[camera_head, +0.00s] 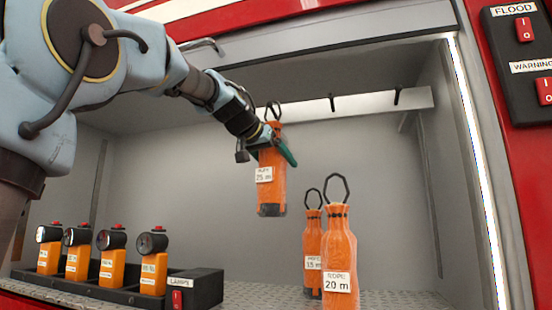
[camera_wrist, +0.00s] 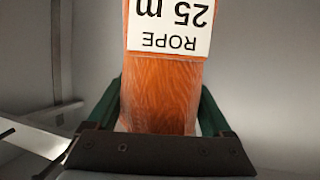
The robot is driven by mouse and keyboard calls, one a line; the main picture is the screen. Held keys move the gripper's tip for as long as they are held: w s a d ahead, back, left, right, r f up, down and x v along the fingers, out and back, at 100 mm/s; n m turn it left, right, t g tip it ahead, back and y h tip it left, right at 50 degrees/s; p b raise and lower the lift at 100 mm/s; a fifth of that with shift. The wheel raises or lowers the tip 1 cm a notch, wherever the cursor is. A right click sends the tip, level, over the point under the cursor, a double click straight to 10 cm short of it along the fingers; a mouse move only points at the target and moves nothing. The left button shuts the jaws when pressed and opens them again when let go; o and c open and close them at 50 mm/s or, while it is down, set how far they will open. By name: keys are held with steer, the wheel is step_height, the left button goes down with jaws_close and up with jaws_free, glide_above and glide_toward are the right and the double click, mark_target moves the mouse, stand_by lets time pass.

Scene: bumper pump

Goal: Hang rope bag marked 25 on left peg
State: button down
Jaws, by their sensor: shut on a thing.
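The orange rope bag marked 25 m (camera_head: 271,195) hangs upright in the air, with its black loop above it, in the head view. My gripper (camera_head: 277,146) is shut on its upper part. In the wrist view the bag (camera_wrist: 160,95) fills the middle between my green fingers (camera_wrist: 160,110), its label upside down. The peg rail (camera_head: 375,102) runs along the back wall. Two black pegs show on it, a middle one (camera_head: 332,102) and a right one (camera_head: 397,96). The left end of the rail is behind the bag's loop and my gripper, so I cannot clearly see the left peg.
A rope bag marked 15 m (camera_head: 312,240) and one marked 20 m (camera_head: 339,255) stand on the locker floor at the right. Several orange lamps (camera_head: 108,262) stand in a black tray at the left. The space below the rail is clear.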

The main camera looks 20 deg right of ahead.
mark_target(263, 153)
steer(key=shift+w+d+f+b, duration=0.6)
steer(key=shift+w+d+f, duration=0.1)
steer(key=shift+f, duration=0.4)
steer(key=shift+c, duration=0.3)
jaws_free()
steer(key=shift+o, duration=0.3)
steer(key=shift+a, duration=0.1)
steer(key=b+v, duration=0.3)
steer(key=v, duration=0.7)
steer(key=shift+s+a+r+b, duration=0.15)
steer(key=shift+a+r+b, duration=0.1)
steer(key=shift+b, duration=0.15)
